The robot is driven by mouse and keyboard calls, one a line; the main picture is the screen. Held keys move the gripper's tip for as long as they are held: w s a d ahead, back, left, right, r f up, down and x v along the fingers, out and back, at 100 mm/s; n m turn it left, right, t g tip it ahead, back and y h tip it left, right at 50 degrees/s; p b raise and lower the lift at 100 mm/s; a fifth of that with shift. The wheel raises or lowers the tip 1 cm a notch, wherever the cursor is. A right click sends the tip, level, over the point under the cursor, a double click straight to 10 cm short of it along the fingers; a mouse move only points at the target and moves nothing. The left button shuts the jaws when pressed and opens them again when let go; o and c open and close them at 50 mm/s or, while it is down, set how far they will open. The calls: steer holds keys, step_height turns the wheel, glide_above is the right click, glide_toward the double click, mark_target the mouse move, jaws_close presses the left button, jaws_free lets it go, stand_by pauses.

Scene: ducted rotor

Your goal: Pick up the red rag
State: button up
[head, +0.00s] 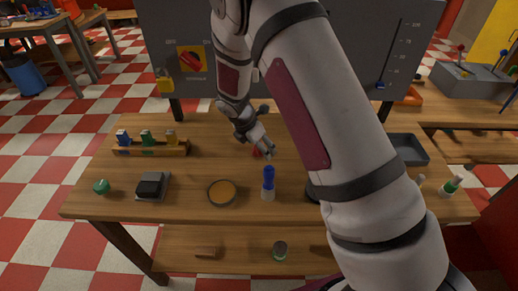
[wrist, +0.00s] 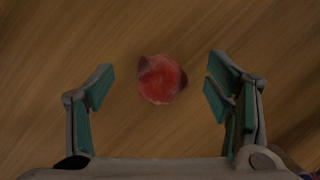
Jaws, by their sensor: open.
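The red rag (wrist: 162,80) is a small crumpled bundle lying on the wooden table. In the wrist view it sits between the line of my two fingers, a little ahead of the fingertips. My gripper (wrist: 160,85) is open and empty, with green pads on both fingers and a gap on each side of the rag. In the head view my gripper (head: 263,149) points down over the middle of the table. Only a small red part of the rag (head: 256,153) shows there, beside the fingers. The rest of it is hidden by my gripper.
A blue-topped bottle (head: 268,184) stands in front of my gripper. A round dish (head: 222,193), a black-and-grey device (head: 152,186), a green object (head: 101,187) and a wooden rack (head: 118,149) stand left. A grey tray (head: 408,149) is right. A grey board rises behind.

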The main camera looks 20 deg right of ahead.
steer(key=c, duration=1.4)
steer(key=shift+o, duration=0.2)
steer(key=shift+r, duration=0.15)
step_height(320, 180, up, 10)
steer(key=shift+f+b, duration=0.1)
steer(key=shift+b, duration=0.25)
steer(key=o, duration=0.7)
steer(key=shift+c, duration=0.2)
steer(key=c, duration=0.4)
